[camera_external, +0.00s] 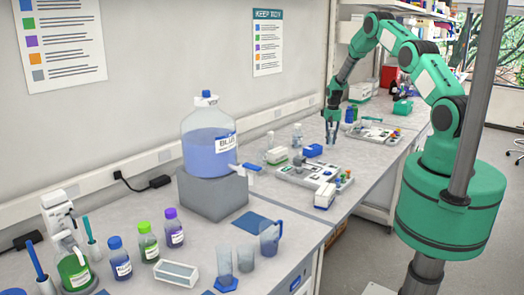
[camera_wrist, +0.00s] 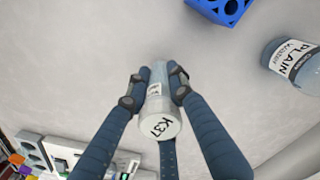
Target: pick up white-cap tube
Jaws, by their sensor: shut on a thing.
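The white-cap tube (camera_wrist: 160,125) is in the wrist view, its pale round cap marked K37 facing the camera and its body pointing up the picture. My gripper (camera_wrist: 154,84) is closed around the tube body, with dark fingers touching it on both sides. In the external view my gripper (camera_external: 332,133) hangs low over the far part of the bench, pointing down. The tube is too small there to make out clearly. I cannot tell whether its lower end touches the bench.
In the wrist view, a blue block with holes (camera_wrist: 222,8) lies at the top and a bottle labelled PLAIN (camera_wrist: 292,62) at the right. A grey tray (camera_wrist: 62,146) with coloured items is at lower left.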

